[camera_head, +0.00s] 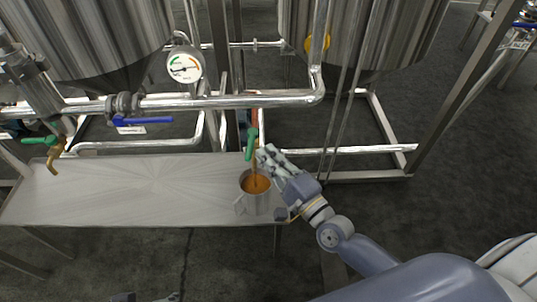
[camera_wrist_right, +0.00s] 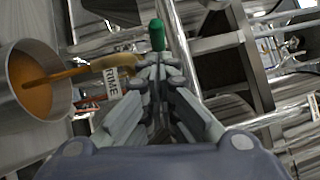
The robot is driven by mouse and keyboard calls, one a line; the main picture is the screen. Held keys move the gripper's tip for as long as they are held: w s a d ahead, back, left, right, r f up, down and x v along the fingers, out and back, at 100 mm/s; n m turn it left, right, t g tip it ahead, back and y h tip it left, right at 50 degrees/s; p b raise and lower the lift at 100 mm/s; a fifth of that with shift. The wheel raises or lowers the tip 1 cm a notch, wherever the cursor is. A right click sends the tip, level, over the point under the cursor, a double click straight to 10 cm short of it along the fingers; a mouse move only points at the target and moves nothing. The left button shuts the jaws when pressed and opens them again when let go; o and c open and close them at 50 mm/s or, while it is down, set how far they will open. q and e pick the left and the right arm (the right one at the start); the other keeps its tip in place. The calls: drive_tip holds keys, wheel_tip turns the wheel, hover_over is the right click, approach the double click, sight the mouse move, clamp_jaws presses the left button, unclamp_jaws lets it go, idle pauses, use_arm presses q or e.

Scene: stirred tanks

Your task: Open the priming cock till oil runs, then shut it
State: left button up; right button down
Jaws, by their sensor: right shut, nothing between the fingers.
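The priming cock has a green handle (camera_head: 252,143) that points up along the pipe. In the right wrist view the green handle (camera_wrist_right: 157,35) stands just beyond my fingertips, and a "PRIME" tag (camera_wrist_right: 112,83) hangs beside the brass spout (camera_wrist_right: 118,62). Amber oil (camera_wrist_right: 62,76) runs from the spout into a metal jug (camera_head: 257,203), which holds a pool of oil (camera_head: 256,184). My right gripper (camera_head: 268,153) is shut and empty, close beside the handle; whether it touches cannot be told.
The jug stands on a steel bench (camera_head: 140,190) near its right end. Another green-handled brass cock (camera_head: 54,156) is at the left. A blue-handled valve (camera_head: 145,121), a dial gauge (camera_head: 185,65) and a horizontal pipe (camera_head: 250,101) lie behind. The bench middle is clear.

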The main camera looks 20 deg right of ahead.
use_arm(q)
drive_tip(key=shift+s+a, duration=0.1)
drive_tip(key=shift+s, duration=0.05)
use_arm(e)
drive_tip(key=shift+a, duration=0.1)
drive_tip(key=shift+r+p, duration=0.1)
drive_tip(key=shift+p, duration=0.25)
use_arm(q)
drive_tip(key=shift+s+a+r+g, duration=0.3)
drive_tip(key=shift+s+a, duration=0.15)
use_arm(e)
drive_tip(key=shift+a+m+h, duration=0.2)
drive_tip(key=shift+m+h, duration=0.1)
drive_tip(key=shift+h, duration=0.2)
